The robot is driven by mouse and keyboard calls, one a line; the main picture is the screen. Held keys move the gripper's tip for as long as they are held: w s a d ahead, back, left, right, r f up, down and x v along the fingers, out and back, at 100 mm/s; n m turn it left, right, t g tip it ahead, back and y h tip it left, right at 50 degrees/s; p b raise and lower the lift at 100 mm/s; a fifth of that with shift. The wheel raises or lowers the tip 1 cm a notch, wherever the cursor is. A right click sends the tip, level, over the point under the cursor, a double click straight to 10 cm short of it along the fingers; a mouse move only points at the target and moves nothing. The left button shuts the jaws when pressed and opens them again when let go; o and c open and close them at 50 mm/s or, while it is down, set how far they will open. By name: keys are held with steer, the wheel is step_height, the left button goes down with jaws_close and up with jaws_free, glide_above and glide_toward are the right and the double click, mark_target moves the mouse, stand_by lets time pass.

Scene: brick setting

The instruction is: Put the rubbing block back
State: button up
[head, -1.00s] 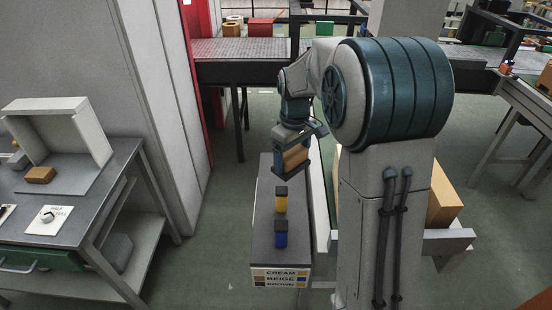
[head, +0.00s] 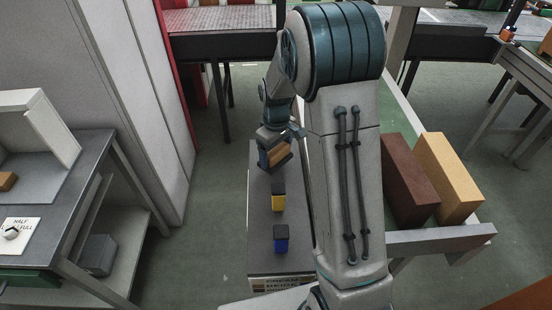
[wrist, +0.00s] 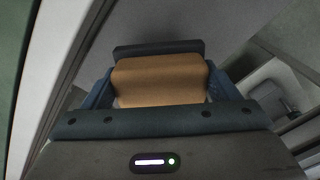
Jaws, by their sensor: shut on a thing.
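My gripper (head: 275,158) is shut on a tan-brown block with a dark strip along one side, which I take to be the rubbing block (wrist: 160,80). In the wrist view the block sits between the two blue-grey fingers. In the head view my gripper is over the far end of a narrow grey bench top (head: 262,215). Whether the block touches the bench cannot be told. On the bench, nearer, stand a yellow block with a dark top (head: 278,201) and a blue block with a dark top (head: 281,240).
A label board (head: 285,284) at the bench's near end is partly cut off by my body. At right stand a dark brown slab (head: 408,180) and a tan slab (head: 449,178). A grey table (head: 85,180) at left holds a small brown block (head: 7,181) and a card.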

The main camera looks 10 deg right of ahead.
mark_target(276, 160)
steer(key=shift+f, duration=1.65)
steer(key=shift+f, duration=0.2)
steer(key=o, duration=0.9)
steer(key=shift+r, duration=0.1)
